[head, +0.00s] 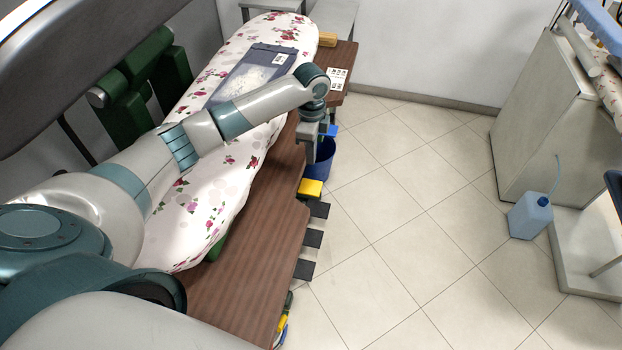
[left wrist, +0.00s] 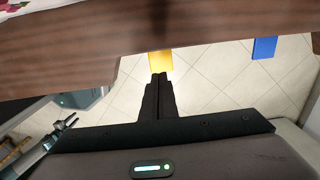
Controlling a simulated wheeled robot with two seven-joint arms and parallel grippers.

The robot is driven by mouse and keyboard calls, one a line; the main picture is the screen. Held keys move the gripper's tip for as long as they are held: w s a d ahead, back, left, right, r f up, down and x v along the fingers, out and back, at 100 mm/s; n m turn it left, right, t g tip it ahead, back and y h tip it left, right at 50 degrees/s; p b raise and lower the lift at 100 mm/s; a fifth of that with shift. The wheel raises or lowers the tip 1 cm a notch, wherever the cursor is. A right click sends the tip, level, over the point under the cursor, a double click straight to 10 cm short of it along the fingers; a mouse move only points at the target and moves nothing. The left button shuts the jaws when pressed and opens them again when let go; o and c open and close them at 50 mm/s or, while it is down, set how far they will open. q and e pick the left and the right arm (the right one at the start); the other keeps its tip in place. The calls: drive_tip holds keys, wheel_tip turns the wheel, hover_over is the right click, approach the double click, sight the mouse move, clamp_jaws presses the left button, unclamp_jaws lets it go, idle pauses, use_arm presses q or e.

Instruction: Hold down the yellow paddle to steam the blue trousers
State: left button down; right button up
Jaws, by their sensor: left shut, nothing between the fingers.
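The yellow paddle (head: 311,187) sticks out from the right edge of the brown wooden table, low beside the floor tiles. It also shows in the left wrist view (left wrist: 161,60), just beyond my fingertips. My left gripper (head: 311,158) points down past the table edge, just above and behind the paddle in the head view. Its dark fingers (left wrist: 160,80) are shut and empty; I cannot tell whether they touch the paddle. A blue-grey flat item with a pale middle and a label (head: 256,75) lies on the flowered ironing board (head: 185,215); I cannot tell if it is the trousers.
A blue paddle (head: 329,131) lies farther along the table edge, and several dark pads (head: 312,238) lie nearer. A blue canister (head: 531,215) stands right, by a grey cabinet (head: 540,120). The tiled floor between is clear.

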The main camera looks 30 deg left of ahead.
sight(313, 188)
use_arm(q)
wheel_tip(313, 188, down, 12)
drive_tip(key=p, duration=0.3)
drive_tip(key=shift+r, duration=0.1)
drive_tip(key=shift+d, duration=0.1)
idle(0.3)
drive_tip(key=shift+w+d+f+y, duration=0.1)
drive_tip(key=shift+d+f+y, duration=0.25)
drive_tip(key=shift+f+y, duration=0.45)
drive_tip(key=shift+d+f+g+y+b, duration=0.15)
drive_tip(key=shift+f+g+y+b, duration=0.45)
drive_tip(key=shift+y, duration=0.4)
drive_tip(key=shift+r, duration=0.15)
idle(0.9)
